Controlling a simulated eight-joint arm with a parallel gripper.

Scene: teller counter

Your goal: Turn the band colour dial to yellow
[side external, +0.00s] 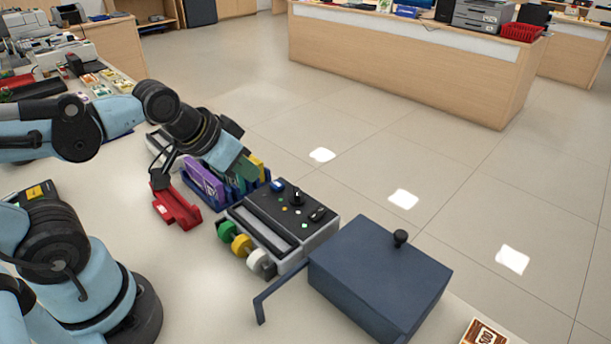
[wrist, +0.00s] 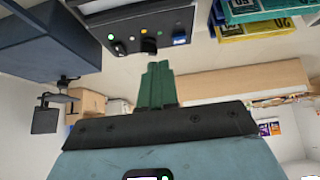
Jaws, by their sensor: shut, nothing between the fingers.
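The banding machine (side external: 285,262) stands on the counter with a dark control panel on top. A black knob (side external: 297,198), which looks like the band colour dial, sits on that panel with small coloured dots near it; its pointer setting is too small to read. In the wrist view the dial (wrist: 148,45) shows just beyond the fingertips, with a yellow dot close by. My gripper (side external: 250,167) is shut and empty, above the rack to the left of the panel. Its green fingers (wrist: 157,68) are pressed together and look apart from the dial.
A blue button (side external: 277,186) and a black switch (side external: 317,214) share the panel. Green, yellow and white spools (side external: 241,244) line the machine's front. A dark blue box (side external: 380,275) stands at right, a red stapler-like tool (side external: 176,207) at left. A blue rack (side external: 220,197) holds coloured bundles.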

